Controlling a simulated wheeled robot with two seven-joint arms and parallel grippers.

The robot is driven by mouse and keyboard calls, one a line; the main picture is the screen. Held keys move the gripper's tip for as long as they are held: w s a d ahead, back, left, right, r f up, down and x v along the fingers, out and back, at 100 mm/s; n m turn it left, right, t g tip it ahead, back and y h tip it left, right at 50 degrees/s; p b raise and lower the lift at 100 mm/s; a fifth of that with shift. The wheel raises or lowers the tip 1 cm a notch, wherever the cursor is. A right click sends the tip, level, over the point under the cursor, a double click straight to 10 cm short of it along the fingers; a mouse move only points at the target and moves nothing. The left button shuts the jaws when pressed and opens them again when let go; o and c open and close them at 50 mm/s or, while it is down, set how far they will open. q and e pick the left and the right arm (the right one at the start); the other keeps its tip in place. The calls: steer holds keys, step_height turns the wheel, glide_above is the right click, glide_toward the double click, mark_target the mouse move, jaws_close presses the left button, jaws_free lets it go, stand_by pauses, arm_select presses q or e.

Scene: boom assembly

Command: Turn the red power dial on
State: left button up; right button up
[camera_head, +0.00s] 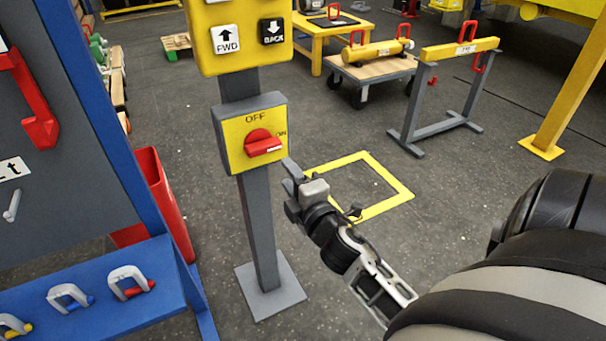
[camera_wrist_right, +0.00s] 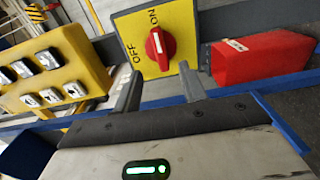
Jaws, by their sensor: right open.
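The red power dial (camera_head: 262,143) sits on a yellow panel (camera_head: 235,157) of a grey post-mounted box. Its bar points right, close to the ON label, with OFF above it. In the right wrist view the dial (camera_wrist_right: 161,47) shows a white mark toward its ON end. My right gripper (camera_head: 291,178) is just right of and below the box, apart from the dial. In the right wrist view its two fingers (camera_wrist_right: 160,88) are spread and empty, with the dial beyond the gap between them. My left gripper is not in view.
A yellow FWD/BACK button box (camera_head: 240,50) is above the dial box on the same grey post (camera_head: 262,230). A red bin (camera_head: 160,200) and blue rack with clamps (camera_head: 90,300) stand left. Open floor with a yellow square outline (camera_head: 400,188) lies right.

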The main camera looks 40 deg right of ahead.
steer(key=v, duration=0.5)
steer(key=shift+s+a+b, duration=0.1)
steer(key=shift+s+b, duration=0.1)
steer(key=shift+b, duration=0.1)
steer(key=s+a+f+m+g+y+p, duration=0.1)
steer(key=s+a+f+m+g+y, duration=0.2)
steer(key=a, duration=0.6)
steer(key=s+a+f+m+g+y+p, duration=0.1)
steer(key=s+a+f+m+g+y, duration=0.3)
steer(key=s+a+f+m, duration=0.2)
step_height(320, 180, down, 2)
steer(key=a+m, duration=0.3)
steer(key=m, duration=0.1)
steer(key=shift+f, duration=0.2)
steer(key=shift+s+d+y, duration=0.1)
steer(key=shift+y, duration=0.2)
